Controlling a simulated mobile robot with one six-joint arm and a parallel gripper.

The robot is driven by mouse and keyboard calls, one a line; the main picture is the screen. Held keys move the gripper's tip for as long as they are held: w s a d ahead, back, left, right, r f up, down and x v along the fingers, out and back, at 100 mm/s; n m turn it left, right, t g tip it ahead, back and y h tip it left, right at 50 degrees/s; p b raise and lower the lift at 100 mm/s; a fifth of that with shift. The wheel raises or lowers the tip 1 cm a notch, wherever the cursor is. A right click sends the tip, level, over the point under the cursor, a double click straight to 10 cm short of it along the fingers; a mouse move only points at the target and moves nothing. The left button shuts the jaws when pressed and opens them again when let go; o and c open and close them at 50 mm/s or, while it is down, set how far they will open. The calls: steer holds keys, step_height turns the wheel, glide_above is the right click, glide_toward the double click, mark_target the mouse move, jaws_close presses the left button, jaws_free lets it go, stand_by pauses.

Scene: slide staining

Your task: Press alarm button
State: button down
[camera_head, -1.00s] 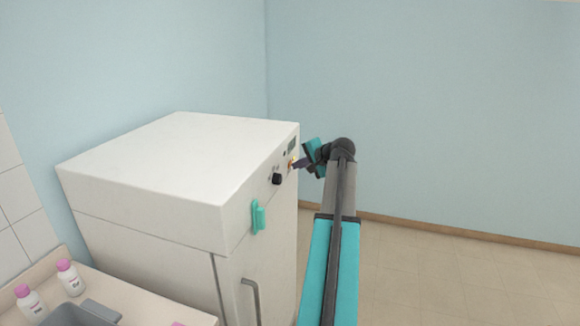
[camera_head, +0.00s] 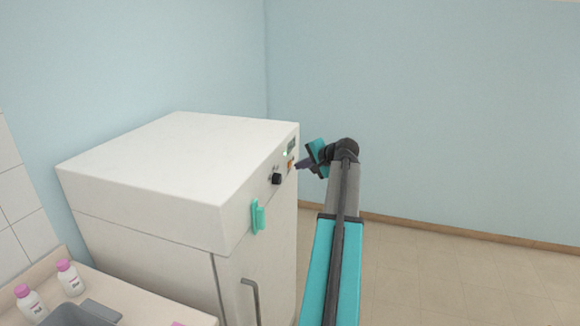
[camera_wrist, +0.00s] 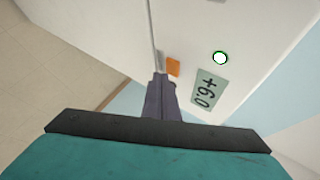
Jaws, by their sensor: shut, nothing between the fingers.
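The alarm button is most likely the small orange rectangle (camera_head: 291,164) on the front panel of the white cabinet (camera_head: 175,160). It also shows in the wrist view (camera_wrist: 174,66), just beyond the fingertips. My gripper (camera_head: 298,166) is shut and empty, with its dark fingers pointing at the panel. In the wrist view, its fingertips (camera_wrist: 160,77) appear just beside the button, and a small gap seems to separate them. A round lamp (camera_wrist: 220,58) near the button glows white with a green rim. A display (camera_wrist: 208,92) reads +6.0.
The panel also carries a black knob (camera_head: 277,179). A teal holder (camera_head: 258,217) and a grey door handle (camera_head: 250,298) stick out from the cabinet front. A counter at lower left holds pink-capped bottles (camera_head: 69,278) and a grey basin. The floor to the right is clear.

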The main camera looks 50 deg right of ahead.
steer(key=shift+s, duration=0.1)
stand_by(0.3)
steer(key=s, duration=0.1)
steer(key=s+d, duration=0.1)
steer(key=s, duration=0.2)
steer(key=shift+s+d, duration=0.3)
steer(key=shift+s, duration=0.05)
stand_by(1.1)
